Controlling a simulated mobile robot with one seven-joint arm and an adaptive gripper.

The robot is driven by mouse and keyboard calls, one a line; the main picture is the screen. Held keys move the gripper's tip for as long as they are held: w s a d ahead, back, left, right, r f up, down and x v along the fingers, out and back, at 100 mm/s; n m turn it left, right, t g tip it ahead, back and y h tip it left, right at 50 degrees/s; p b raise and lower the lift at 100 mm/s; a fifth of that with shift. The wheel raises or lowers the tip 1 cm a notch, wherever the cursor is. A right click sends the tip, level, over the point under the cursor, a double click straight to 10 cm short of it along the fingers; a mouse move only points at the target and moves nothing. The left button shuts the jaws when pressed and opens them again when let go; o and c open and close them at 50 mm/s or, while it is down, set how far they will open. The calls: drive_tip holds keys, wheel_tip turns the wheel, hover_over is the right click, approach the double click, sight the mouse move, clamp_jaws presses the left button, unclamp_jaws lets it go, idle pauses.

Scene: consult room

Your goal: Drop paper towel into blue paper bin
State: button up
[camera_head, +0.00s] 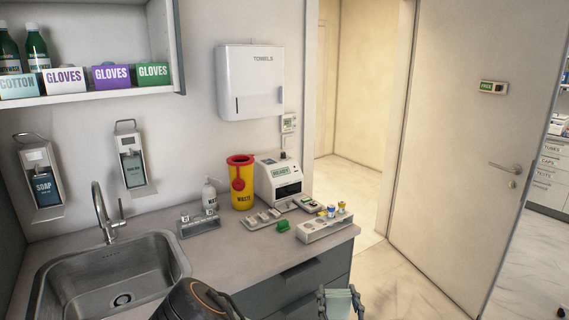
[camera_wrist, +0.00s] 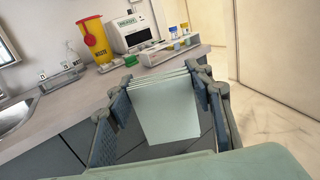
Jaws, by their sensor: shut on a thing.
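My gripper (camera_wrist: 165,88) is shut on a pale green paper towel (camera_wrist: 168,112), which hangs folded between the two fingers in the wrist view. In the head view the gripper and the paper towel (camera_head: 339,304) show at the bottom edge, in front of the counter's right end. No blue paper bin is visible in either view.
The counter (camera_head: 222,246) holds a sink (camera_head: 70,282), a yellow waste container (camera_head: 242,190), a white device (camera_head: 262,180), and a rack (camera_head: 325,228) with small containers. A towel dispenser (camera_head: 249,85) hangs above. Floor (camera_head: 395,285) is clear right of the counter, before a door (camera_head: 460,150).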

drive_tip(key=shift+r+p, duration=0.8)
drive_tip(key=shift+r, duration=0.45)
